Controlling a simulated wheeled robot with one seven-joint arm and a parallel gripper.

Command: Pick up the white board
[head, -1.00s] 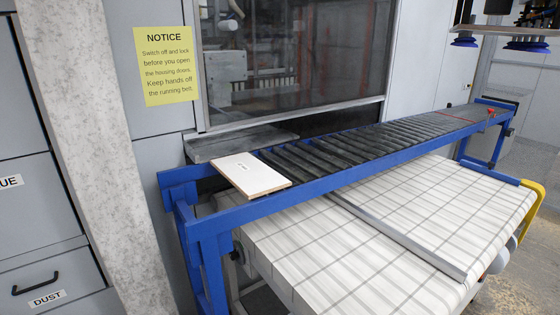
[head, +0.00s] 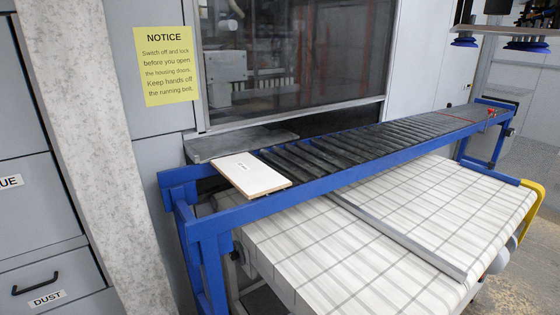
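The white board (head: 250,174) lies flat at the near left end of the blue-framed roller conveyor (head: 330,180). It has a small dark mark on its top and a tan front edge. The board's near edge reaches the blue front rail. Nothing touches it from above. My gripper is not in view.
A patterned white belt (head: 400,215) runs below the conveyor, with a grey bar (head: 400,236) across it. A grey plate (head: 240,143) lies behind the board, below a dark window (head: 290,60). A mottled pillar (head: 95,150) stands left. Dark blue suction cups (head: 525,45) hang at upper right.

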